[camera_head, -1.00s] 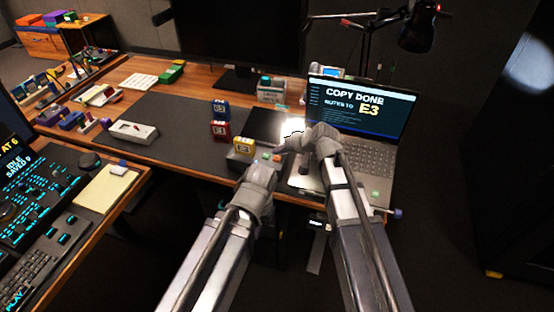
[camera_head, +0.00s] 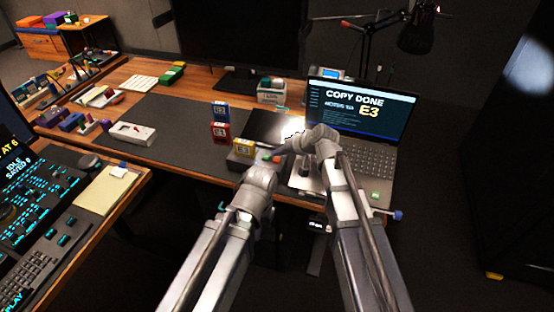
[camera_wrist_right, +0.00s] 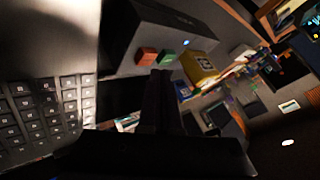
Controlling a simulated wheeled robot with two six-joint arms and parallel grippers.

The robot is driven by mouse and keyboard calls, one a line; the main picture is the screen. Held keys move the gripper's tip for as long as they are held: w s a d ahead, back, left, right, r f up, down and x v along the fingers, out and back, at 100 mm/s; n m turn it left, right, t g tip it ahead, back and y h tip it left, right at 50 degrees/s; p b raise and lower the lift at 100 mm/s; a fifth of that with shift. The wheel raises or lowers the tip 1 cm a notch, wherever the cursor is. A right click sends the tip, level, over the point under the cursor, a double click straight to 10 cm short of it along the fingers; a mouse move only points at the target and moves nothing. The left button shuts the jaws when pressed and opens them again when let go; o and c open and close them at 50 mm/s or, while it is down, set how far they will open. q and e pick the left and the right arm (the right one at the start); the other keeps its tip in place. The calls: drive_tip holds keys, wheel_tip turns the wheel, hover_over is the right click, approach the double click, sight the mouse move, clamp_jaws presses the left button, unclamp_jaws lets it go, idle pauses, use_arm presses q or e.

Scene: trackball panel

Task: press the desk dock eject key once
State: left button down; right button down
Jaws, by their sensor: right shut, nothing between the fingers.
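The desk dock (camera_head: 238,160) is a dark box at the desk's front edge with a yellow E3 cartridge (camera_head: 244,147) on it. A red-orange key (camera_head: 265,158) and a green key (camera_head: 277,160) sit on its right part. In the right wrist view the dock (camera_wrist_right: 130,40) shows its red-orange key (camera_wrist_right: 146,56), green key (camera_wrist_right: 167,58) and a small blue light. My right gripper (camera_wrist_right: 160,78) is shut and empty, its dark fingertips just short of the keys; contact cannot be told. In the head view my grey arm partly hides it. My left gripper does not show.
An open laptop (camera_head: 362,110) reading "COPY DONE" and "E3" stands right of the dock. Blue (camera_head: 220,110) and red (camera_head: 220,130) cartridges stand behind the dock. A black flat pad (camera_head: 268,126) lies behind my arm. The dark desk mat (camera_head: 175,125) is partly clear.

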sight(279, 161)
drive_tip(key=shift+f, duration=0.1)
idle(0.7)
drive_tip(key=shift+f+b, duration=0.35)
drive_tip(key=shift+b, duration=0.1)
drive_tip(key=shift+f+b, duration=0.4)
idle(0.6)
drive_tip(key=shift+r, duration=0.1)
drive_tip(key=shift+r+p, duration=0.8)
drive_tip(key=shift+p, duration=0.1)
wheel_tip(279, 161, up, 5)
drive_tip(key=p, duration=0.5)
